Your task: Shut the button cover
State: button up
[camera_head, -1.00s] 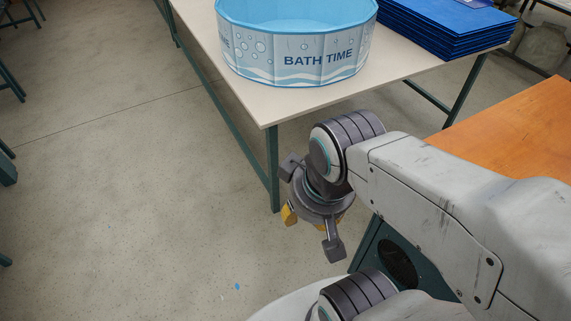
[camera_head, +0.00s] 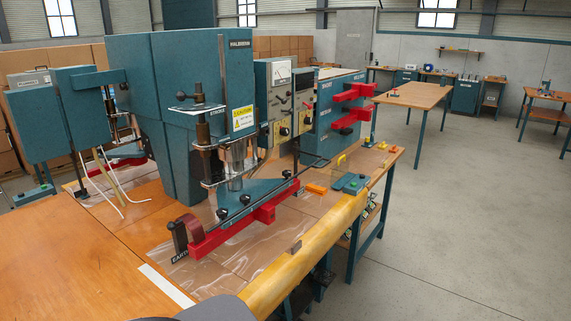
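A small green control box (camera_head: 350,183) sits on the right part of the welding machine's table. A thin, see-through yellowish piece (camera_head: 341,163) stands up at its back left edge and looks like the button cover, raised. The buttons are too small to make out clearly. My gripper is not in view, so its distance from the box cannot be told.
The teal welding machine (camera_head: 182,115) stands on the table, with a red bar (camera_head: 245,219) low in front. A long yellow rounded beam (camera_head: 300,259) runs along the near edge. An orange block (camera_head: 316,188) lies left of the box. The floor (camera_head: 450,240) at right is clear.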

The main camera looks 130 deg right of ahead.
aim_at(339, 184)
jog(key=z, duration=4.8)
jog(key=i+z, duration=0.1)
jog(key=z, duration=0.65)
jog(key=i, duration=1.15)
jog(key=i+z, duration=0.1)
jog(key=i, duration=1)
jog(key=i+j, duration=0.1)
jog(key=i, duration=1.05)
jog(key=i+j, duration=0.1)
jog(key=i, duration=1.05)
jog(key=l+z, duration=0.05)
